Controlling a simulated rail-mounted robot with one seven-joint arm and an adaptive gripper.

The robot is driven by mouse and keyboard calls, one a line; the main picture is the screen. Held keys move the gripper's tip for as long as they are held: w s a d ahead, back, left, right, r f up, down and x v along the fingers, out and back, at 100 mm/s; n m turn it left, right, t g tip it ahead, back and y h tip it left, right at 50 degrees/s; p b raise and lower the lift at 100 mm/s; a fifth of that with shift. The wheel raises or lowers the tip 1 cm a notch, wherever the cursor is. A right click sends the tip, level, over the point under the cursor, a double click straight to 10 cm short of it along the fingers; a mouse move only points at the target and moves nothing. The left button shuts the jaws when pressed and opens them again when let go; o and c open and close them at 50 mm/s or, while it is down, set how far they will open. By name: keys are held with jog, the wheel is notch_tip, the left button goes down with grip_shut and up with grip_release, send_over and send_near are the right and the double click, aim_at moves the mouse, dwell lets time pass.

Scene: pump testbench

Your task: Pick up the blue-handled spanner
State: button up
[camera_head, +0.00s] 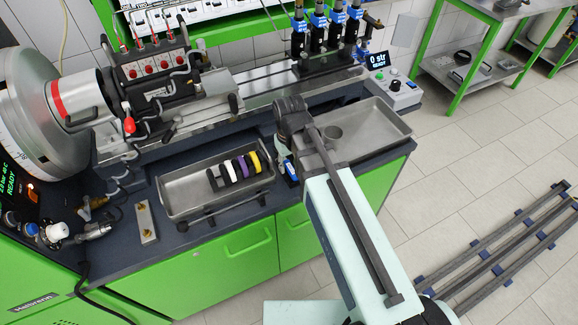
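My arm reaches up from the bottom right over the bench. Its dark end with my gripper (287,122) is above the bench, between the tray of rings and the larger tray on the right. The fingers are too small and dark to tell whether they are open or shut. A small blue and white object (291,171) shows just below the gripper, beside my arm. It may be the blue-handled spanner, but most of it is hidden and I cannot tell. I see no other clear spanner on the bench.
A metal tray (180,194) holds several coloured rings. A larger metal tray (385,125) with a round cup (332,137) lies to the right. The pump machine (160,85) fills the back left. Fittings (92,230) lie at the left front. A control box (396,90) stands at the back right.

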aim_at(289, 166)
grip_shut()
jog(key=shift+r, duration=0.15)
notch_tip(289, 166, up, 20)
jog(key=b, duration=0.3)
dwell(0.4)
jog(key=shift+c, duration=1.5)
grip_release()
grip_shut()
